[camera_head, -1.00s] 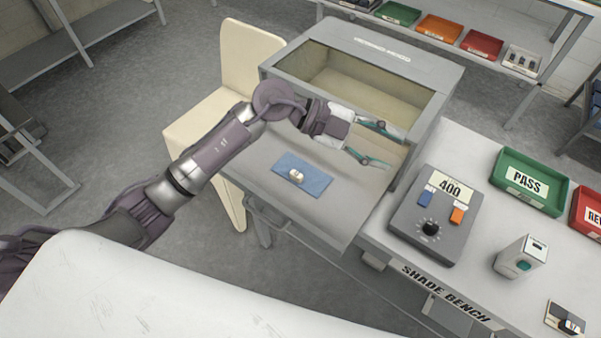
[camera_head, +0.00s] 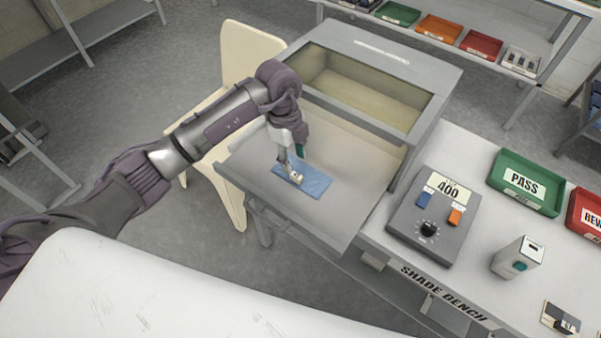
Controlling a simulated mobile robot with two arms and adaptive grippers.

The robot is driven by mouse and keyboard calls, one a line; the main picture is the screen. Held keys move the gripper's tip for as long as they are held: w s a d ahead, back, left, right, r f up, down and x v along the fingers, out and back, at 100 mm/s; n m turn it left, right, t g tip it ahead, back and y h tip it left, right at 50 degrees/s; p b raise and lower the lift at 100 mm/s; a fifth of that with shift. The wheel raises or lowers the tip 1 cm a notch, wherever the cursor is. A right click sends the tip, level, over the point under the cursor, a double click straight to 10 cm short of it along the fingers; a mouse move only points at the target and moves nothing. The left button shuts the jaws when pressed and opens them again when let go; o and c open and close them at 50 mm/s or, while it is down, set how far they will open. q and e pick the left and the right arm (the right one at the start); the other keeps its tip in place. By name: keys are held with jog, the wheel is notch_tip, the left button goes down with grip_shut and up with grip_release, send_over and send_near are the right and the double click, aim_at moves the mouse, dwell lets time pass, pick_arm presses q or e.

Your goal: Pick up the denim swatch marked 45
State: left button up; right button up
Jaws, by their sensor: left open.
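A blue denim swatch (camera_head: 316,184) lies flat on the grey pulled-out tray (camera_head: 345,215) of the washer. A small pale object (camera_head: 296,178) sits on the swatch's left part. No number 45 can be read on it. My left gripper (camera_head: 291,172) points down over the swatch, its fingertips at the pale object. It is open; whether the fingers touch the object I cannot tell. The gripper and wrist hide the swatch's back left part. My right gripper is not in view.
The washer (camera_head: 440,85) with its window stands behind the tray. At right, the bench holds a dial box reading 400 (camera_head: 434,215), a green PASS bin (camera_head: 526,183), a red bin (camera_head: 588,212) and a small grey device (camera_head: 519,257). A cream chair (camera_head: 247,50) stands behind my left arm.

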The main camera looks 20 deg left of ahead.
aim_at(296, 175)
pick_arm(q)
jog(key=f, duration=0.1)
jog(key=f+p, duration=0.1)
jog(key=f, duration=0.3)
jog(key=shift+s+d+f+p, duration=0.25)
jog(key=shift+s+d+p, duration=0.1)
jog(key=shift+d, duration=0.05)
jog(key=shift+f, duration=0.2)
grip_shut()
